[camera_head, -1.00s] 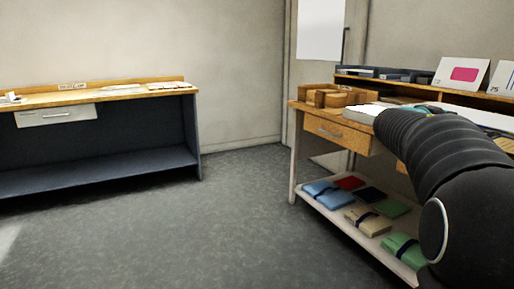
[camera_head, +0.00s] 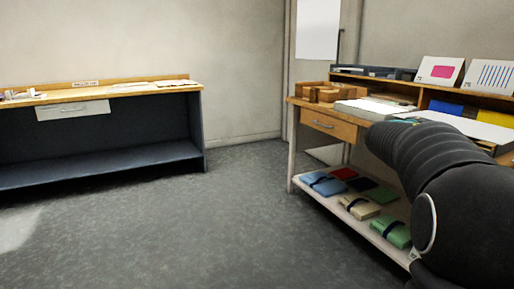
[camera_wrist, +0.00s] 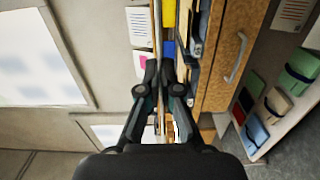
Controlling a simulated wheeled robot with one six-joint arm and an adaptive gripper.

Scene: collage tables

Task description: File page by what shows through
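In the head view my arm reaches over the right table and hides most of my gripper. In the wrist view the two fingers of my gripper (camera_wrist: 160,68) are close together; I cannot tell whether a thin sheet is between them. White paper (camera_head: 375,107) lies on the right table (camera_head: 330,123), and a larger white sheet (camera_head: 462,125) lies farther right.
Wooden blocks or trays (camera_head: 325,93) sit at the right table's left end. Its lower shelf holds several folders, one of them light blue (camera_head: 325,183). A dark table with a wooden top (camera_head: 60,95) and papers stands at the left. The floor between is clear.

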